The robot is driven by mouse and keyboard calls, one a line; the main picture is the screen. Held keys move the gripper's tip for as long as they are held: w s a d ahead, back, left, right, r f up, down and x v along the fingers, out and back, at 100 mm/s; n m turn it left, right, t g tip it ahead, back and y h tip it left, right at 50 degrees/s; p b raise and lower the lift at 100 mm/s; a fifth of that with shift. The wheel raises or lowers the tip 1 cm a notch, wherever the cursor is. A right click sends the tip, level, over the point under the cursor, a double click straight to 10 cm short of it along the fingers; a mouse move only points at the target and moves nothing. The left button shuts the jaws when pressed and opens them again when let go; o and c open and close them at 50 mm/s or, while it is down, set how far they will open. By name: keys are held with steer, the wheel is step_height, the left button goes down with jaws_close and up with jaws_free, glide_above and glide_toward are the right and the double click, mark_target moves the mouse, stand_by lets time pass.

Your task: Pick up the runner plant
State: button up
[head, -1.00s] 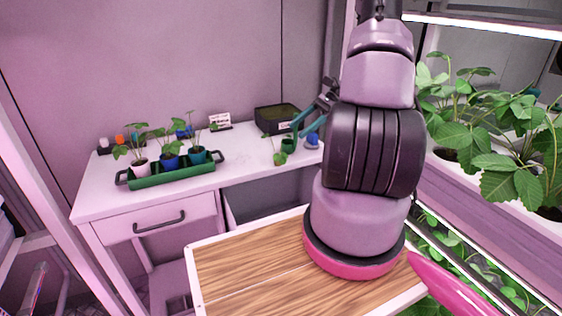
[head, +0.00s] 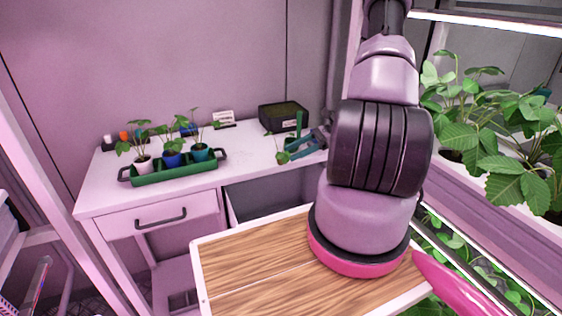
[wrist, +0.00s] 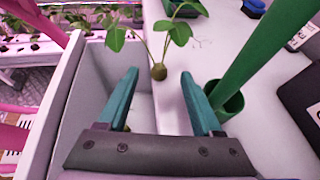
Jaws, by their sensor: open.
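The runner plant has green leaves on thin stems rising from a small brown root ball (wrist: 159,72) in the wrist view. In the head view its leaves (head: 283,157) show at the desk's right part, partly behind my fingers. My gripper (wrist: 158,76) is open, with one teal finger on each side of the root ball, close to the tips. I cannot tell whether either finger touches it. In the head view my gripper (head: 288,150) is low over the desk by its front edge.
A green cup (wrist: 228,100) with a long green handle (wrist: 255,45) stands close by my right finger. An open grey drawer (head: 262,193) lies below. A green tray (head: 172,174) with three potted plants and a black box (head: 283,117) are on the white desk (head: 245,155).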

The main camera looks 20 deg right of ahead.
mark_target(280, 157)
steer(key=x, duration=0.5)
steer(key=shift+a, duration=0.2)
jaws_close()
step_height(280, 157, up, 18)
stand_by(0.7)
steer(key=shift+f, duration=0.1)
